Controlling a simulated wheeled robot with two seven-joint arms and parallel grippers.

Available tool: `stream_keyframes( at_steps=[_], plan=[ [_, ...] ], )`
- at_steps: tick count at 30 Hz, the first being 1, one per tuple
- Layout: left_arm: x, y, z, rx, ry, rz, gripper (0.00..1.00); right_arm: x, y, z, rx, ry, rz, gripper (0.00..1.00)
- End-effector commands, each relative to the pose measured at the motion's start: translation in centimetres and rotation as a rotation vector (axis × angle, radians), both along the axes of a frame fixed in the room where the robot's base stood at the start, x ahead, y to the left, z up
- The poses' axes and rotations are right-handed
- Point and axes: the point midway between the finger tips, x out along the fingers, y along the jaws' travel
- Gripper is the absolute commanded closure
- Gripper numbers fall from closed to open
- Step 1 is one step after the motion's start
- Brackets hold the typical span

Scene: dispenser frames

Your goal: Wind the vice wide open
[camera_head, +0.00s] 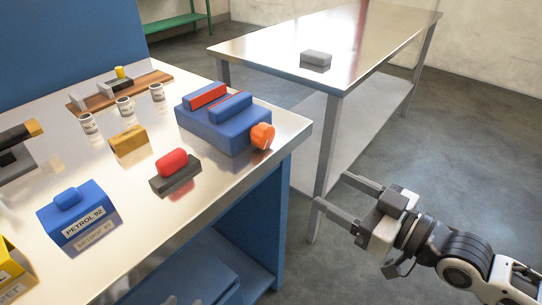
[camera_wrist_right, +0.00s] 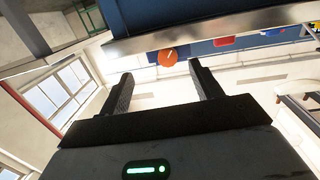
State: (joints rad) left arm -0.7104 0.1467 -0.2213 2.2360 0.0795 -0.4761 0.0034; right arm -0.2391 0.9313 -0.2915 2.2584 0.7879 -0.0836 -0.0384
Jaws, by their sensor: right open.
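The blue vice (camera_head: 222,128) stands on the steel workbench near its right corner. Its two jaws are topped with red strips and stand a small gap apart. An orange knob (camera_head: 262,136) sticks out of the vice's right side, by the bench edge. The knob also shows in the right wrist view (camera_wrist_right: 167,57), beyond and between my fingertips. My right gripper (camera_head: 332,197) is open and empty, in front of the bench to the right of and below the knob, apart from it. My left gripper is not in view.
On the workbench (camera_head: 215,180) are a red-handled block (camera_head: 172,163), a brass block (camera_head: 129,141), several small cans (camera_head: 125,106), a wooden board with tools (camera_head: 140,90) and a blue can labelled PETROL 92 (camera_head: 76,214). A second table (camera_head: 385,45) holds a grey block (camera_head: 315,59).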

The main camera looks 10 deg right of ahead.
Motion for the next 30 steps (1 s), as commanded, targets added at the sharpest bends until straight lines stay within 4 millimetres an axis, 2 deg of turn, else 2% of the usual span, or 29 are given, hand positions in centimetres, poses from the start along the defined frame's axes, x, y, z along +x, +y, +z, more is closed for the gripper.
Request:
stream_keyframes(
  at_steps=[1,6,14,30],
  plan=[
    [0.0,-0.1,-0.9,-0.006,-0.006,0.001,0.64,0.2,-0.2,0.4,-0.004,-0.027,0.03,0.36],
    [0.1,-0.2,-1.0,-0.018,-0.018,0.002,0.64,0.4,-0.5,2.9,0.018,-0.06,0.078,0.36],
    [0.1,-0.2,-0.7,-0.022,-0.022,0.003,0.64,1.4,0.3,3.9,0.032,-0.07,0.082,0.36],
    [0.0,-0.1,-0.3,-0.022,-0.008,0.006,0.64,8.5,7.6,3.9,0.033,-0.066,0.087,0.36]
  ],
)
